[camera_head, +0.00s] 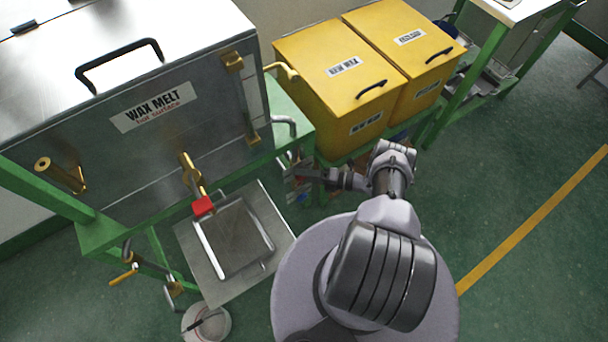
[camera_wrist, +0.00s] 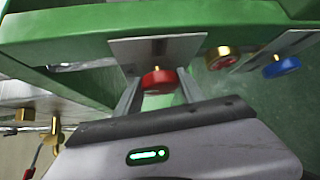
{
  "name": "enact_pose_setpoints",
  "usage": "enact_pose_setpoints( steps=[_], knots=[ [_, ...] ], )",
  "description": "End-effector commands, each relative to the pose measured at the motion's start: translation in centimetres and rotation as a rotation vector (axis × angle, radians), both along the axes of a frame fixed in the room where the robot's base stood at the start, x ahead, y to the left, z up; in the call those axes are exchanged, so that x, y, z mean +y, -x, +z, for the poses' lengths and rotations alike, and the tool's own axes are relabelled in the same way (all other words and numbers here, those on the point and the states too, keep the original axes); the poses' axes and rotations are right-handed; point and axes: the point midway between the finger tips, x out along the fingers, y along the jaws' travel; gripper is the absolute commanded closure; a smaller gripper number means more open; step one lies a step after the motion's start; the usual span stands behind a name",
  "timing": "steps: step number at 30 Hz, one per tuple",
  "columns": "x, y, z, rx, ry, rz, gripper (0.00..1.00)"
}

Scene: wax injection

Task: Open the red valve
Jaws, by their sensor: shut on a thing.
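A round red valve knob (camera_wrist: 159,80) on a brass stem sits under a metal plate in the wrist view. My gripper (camera_wrist: 158,92) has its two fingers on either side of this knob, shut on it. In the head view my gripper (camera_head: 299,174) reaches left under the green frame at the right end of the wax melt tank; the knob it holds is hidden there. A separate red handle (camera_head: 203,206) shows on the brass spout at the front of the tank, apart from my gripper.
A green frame bar (camera_wrist: 150,35) runs close above. Yellow wax bins (camera_head: 335,80) stand beside the tank. The green floor (camera_head: 520,210) at right is clear.

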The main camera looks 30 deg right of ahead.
Motion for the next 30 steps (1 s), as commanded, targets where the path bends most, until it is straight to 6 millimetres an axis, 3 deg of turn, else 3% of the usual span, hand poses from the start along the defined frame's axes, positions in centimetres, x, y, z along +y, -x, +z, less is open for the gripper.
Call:
enact_pose_setpoints(
  steps=[9, 10, 12, 13, 26, 30],
  knots=[
    [0.0, -0.1, 0.0, 0.000, 0.000, -0.002, 0.94],
    [0.0, -0.1, 0.0, 0.000, 0.000, -0.002, 0.48],
    [0.0, -0.1, 0.0, 0.000, 0.000, -0.002, 0.34],
    [0.0, 0.0, 0.0, 0.000, 0.000, -0.002, 0.32],
    [-0.1, 0.1, 0.0, 0.000, 0.000, -0.001, 0.32],
    [-1.5, 1.2, 0.4, -0.001, 0.001, -0.005, 0.32]
  ],
)
